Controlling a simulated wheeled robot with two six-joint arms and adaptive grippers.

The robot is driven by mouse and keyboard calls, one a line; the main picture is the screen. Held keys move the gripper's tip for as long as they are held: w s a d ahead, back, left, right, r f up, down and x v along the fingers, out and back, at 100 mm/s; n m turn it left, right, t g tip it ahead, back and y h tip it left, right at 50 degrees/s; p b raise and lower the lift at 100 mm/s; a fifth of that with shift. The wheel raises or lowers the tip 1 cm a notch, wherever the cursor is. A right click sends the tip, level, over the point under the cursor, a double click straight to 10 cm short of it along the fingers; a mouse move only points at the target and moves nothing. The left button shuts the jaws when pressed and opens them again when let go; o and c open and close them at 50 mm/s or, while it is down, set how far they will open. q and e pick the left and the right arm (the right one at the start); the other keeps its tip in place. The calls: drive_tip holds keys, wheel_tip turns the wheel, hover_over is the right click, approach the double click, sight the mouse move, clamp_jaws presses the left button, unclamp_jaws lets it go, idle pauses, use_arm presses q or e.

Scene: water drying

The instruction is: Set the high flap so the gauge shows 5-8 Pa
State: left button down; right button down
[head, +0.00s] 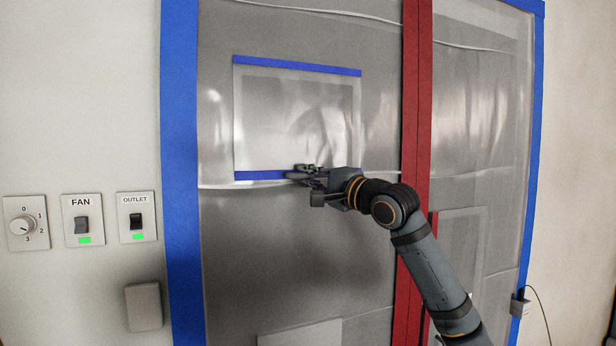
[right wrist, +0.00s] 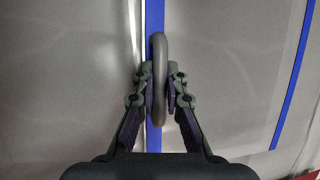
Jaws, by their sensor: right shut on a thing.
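The high flap (head: 295,112) is a pale, see-through panel in the plastic sheet, with a blue strip along its top and bottom edges. It hangs nearly flat against the sheet; I cannot tell how far it stands open. My right gripper (head: 302,174) is at its bottom blue strip. I see no readable gauge. My left gripper is not in view.
A red strip (head: 417,90) runs down the sheet behind my right arm. A lower panel (head: 300,335) is cut off at the bottom. At left are a dial (head: 22,226), a FAN switch (head: 82,224) and an OUTLET switch (head: 136,221), both with green lights. A small cabled box (head: 520,305) is at right.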

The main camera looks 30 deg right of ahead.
drive_tip(key=shift+s+a+b, duration=0.1)
drive_tip(key=shift+s+b, duration=0.4)
drive_tip(key=s+a+r, duration=0.1)
drive_tip(key=s+r, duration=0.3)
drive_tip(key=s, duration=0.3)
drive_tip(key=s+a+r, duration=0.2)
drive_tip(key=s+r, duration=0.3)
drive_tip(key=s, duration=0.2)
drive_tip(key=shift+s+a, duration=0.3)
drive_tip(key=shift+r, duration=0.15)
drive_tip(key=c, duration=1.5)
unclamp_jaws()
drive_tip(key=shift+s, duration=0.1)
drive_tip(key=shift+o, duration=0.7)
drive_tip(key=shift+s, duration=0.1)
